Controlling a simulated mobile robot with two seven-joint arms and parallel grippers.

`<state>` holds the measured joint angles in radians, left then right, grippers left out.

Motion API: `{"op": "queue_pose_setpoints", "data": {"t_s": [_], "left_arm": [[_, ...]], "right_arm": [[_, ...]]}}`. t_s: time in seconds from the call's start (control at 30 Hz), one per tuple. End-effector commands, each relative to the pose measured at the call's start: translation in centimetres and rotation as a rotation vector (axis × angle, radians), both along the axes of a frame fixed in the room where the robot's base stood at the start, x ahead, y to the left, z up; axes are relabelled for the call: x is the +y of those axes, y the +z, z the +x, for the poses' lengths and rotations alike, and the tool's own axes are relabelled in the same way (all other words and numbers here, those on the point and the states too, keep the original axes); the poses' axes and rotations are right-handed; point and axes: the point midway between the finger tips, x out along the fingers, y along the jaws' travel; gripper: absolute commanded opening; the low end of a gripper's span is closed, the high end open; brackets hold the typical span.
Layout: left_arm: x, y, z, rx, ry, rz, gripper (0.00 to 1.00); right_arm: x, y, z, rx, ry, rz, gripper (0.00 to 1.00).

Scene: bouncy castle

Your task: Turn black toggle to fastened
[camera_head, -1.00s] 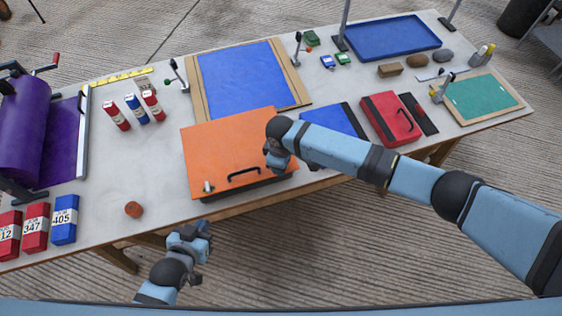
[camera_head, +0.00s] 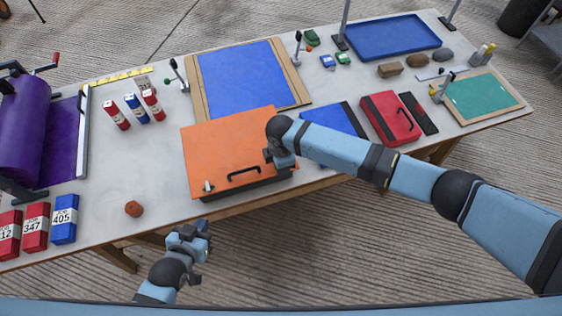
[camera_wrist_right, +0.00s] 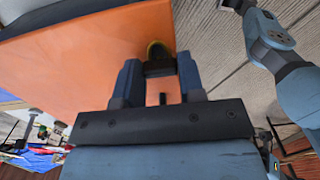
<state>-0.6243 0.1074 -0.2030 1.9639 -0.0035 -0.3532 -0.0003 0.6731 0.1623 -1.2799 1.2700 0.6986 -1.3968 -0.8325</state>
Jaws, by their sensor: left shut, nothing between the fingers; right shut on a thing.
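An orange case (camera_head: 225,146) lies at the table's front edge, with a black handle (camera_head: 243,173) and a small pale latch (camera_head: 208,186) at its front left. My right gripper (camera_head: 280,163) is at the case's right front corner. In the right wrist view my right gripper (camera_wrist_right: 160,75) is shut on a small black toggle (camera_wrist_right: 159,68) against the orange surface. The fingers and wrist hide the toggle in the head view. My left gripper (camera_head: 202,232) is shut and empty, in front of the table edge.
A blue panel (camera_head: 336,120) and a red case (camera_head: 391,117) lie right of the orange case. A wooden-framed blue sheet (camera_head: 242,77) lies behind it. A small brown lump (camera_head: 133,208) sits front left. The table left of the case is mostly clear.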

Motion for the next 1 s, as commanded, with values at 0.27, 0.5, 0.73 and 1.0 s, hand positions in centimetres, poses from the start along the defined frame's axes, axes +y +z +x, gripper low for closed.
{"op": "queue_pose_setpoints", "data": {"t_s": [0.27,0.5,0.73,1.0], "left_arm": [[0.03,-0.19,-0.07,0.004,0.000,0.001,0.00],[0.05,-0.16,-0.01,0.003,0.001,0.001,0.00],[0.07,-0.09,0.12,0.000,0.000,0.001,0.00],[0.07,-0.10,0.20,-0.004,0.000,0.003,0.00]], "right_arm": [[0.02,0.03,0.00,0.000,0.018,0.001,0.12],[0.02,0.03,0.00,0.000,0.017,0.001,0.12],[0.02,0.03,0.00,0.000,0.017,0.000,0.62],[0.05,0.73,0.05,-0.001,0.016,0.001,0.62]]}}
